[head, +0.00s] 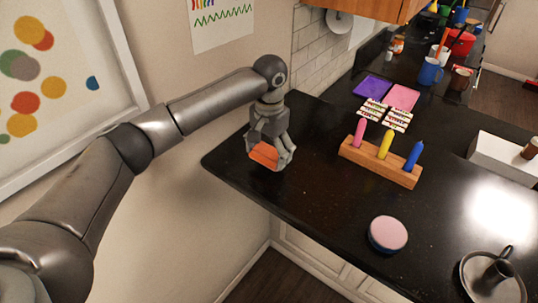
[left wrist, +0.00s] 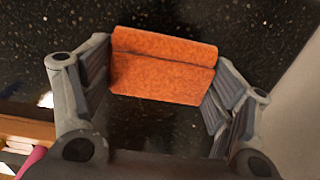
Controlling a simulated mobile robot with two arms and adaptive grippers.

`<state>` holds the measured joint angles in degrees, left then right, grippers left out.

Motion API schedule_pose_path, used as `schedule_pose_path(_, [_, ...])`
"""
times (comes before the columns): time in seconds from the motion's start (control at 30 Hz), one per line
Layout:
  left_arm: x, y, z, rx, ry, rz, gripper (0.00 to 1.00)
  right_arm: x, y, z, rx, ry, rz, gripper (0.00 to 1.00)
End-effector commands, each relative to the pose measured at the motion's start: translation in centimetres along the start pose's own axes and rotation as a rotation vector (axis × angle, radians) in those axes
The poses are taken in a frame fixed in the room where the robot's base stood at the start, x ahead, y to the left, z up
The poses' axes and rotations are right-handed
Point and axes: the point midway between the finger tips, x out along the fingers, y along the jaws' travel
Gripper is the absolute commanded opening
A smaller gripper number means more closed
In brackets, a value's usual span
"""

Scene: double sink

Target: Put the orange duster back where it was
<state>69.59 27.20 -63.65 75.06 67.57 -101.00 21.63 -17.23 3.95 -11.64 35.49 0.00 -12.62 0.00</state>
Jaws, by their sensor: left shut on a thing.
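The orange duster (head: 264,155) is a small orange block with a line along its length. My left gripper (head: 269,148) is shut on it, over the left end of the black counter. In the left wrist view the duster (left wrist: 163,66) spans between the two fingers of my left gripper (left wrist: 160,80), with the speckled counter behind it. I cannot tell whether the duster touches the counter. My right gripper is not in view.
A wooden holder (head: 379,163) with pink, yellow and blue pieces stands right of the gripper. A round pink-topped item (head: 388,234) lies near the front edge. The counter (head: 320,200) between is clear.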

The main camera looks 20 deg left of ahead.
Motion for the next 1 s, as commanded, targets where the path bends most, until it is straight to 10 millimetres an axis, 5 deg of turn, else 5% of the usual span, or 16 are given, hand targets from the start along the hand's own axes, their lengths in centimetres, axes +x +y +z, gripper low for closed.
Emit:
schedule_pose_path(0.2, [2.1,0.1,0.1,0.001,-0.002,-0.001,0.57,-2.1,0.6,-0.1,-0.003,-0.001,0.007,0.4])
schedule_pose_path(0.63, [3.0,0.2,0.1,0.001,-0.001,0.0,0.57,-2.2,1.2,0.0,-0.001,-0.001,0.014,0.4])
schedule_pose_path(0.67, [3.0,0.2,0.1,0.001,-0.001,0.0,0.82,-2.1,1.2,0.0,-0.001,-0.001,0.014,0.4])
schedule_pose_path(0.8, [3.0,0.2,0.1,0.001,-0.001,0.0,1.0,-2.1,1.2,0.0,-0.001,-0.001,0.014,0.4])
schedule_pose_path(1.0, [3.0,0.2,0.1,0.001,-0.001,0.0,1.0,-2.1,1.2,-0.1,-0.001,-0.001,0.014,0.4])
